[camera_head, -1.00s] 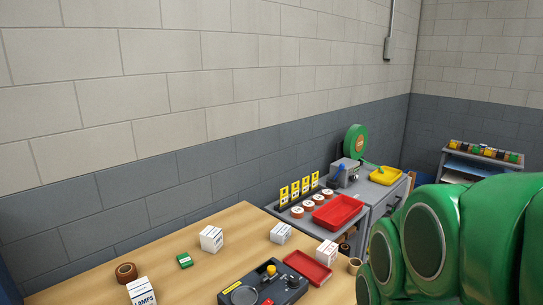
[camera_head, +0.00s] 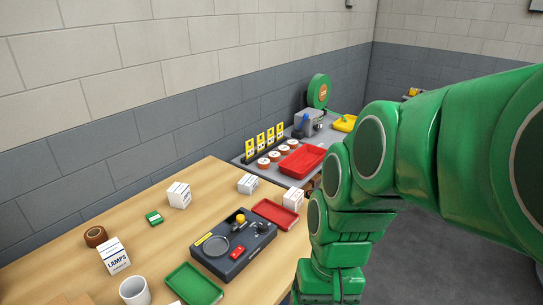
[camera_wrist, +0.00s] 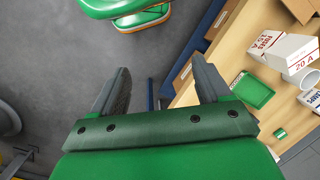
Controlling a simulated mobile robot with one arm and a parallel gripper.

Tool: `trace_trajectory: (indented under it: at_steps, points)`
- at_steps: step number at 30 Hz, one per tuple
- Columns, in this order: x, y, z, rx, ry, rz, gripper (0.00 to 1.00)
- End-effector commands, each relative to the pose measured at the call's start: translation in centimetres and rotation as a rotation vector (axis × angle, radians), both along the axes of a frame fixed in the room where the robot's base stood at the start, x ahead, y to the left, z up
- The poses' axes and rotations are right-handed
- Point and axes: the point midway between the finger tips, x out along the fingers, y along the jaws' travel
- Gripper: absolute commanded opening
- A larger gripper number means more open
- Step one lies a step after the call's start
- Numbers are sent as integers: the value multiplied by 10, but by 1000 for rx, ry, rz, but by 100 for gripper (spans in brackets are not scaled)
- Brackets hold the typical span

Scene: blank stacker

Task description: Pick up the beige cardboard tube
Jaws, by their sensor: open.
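I cannot make out the beige cardboard tube in either current view. In the earlier head view a small beige tube stood at the table's right end beside a white box; that spot is now behind my green arm. My gripper (camera_wrist: 160,82) is open and empty in the wrist view, its two grey fingers apart over the grey floor. The wooden table's edge lies just right of it. In the head view my arm covers the right side, and I cannot make out the fingers there.
The wooden table (camera_head: 62,246) holds a white mug (camera_head: 134,291), a green tray (camera_head: 194,285), a dark control panel (camera_head: 234,246), a red tray (camera_head: 275,213), a brown tape roll (camera_head: 95,236) and several white boxes. A bench with a red bin (camera_head: 302,160) stands behind. Floor at right is clear.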

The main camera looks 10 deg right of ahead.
Motion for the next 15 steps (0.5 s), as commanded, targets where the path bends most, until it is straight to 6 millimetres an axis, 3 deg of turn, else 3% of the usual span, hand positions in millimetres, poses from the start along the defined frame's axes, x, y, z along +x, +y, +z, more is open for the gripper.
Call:
trace_trajectory:
  at_steps: [6,15]
  points:
    - [46,26,-2,131,29,-131,77]
    - [113,48,-2,310,80,-345,77]
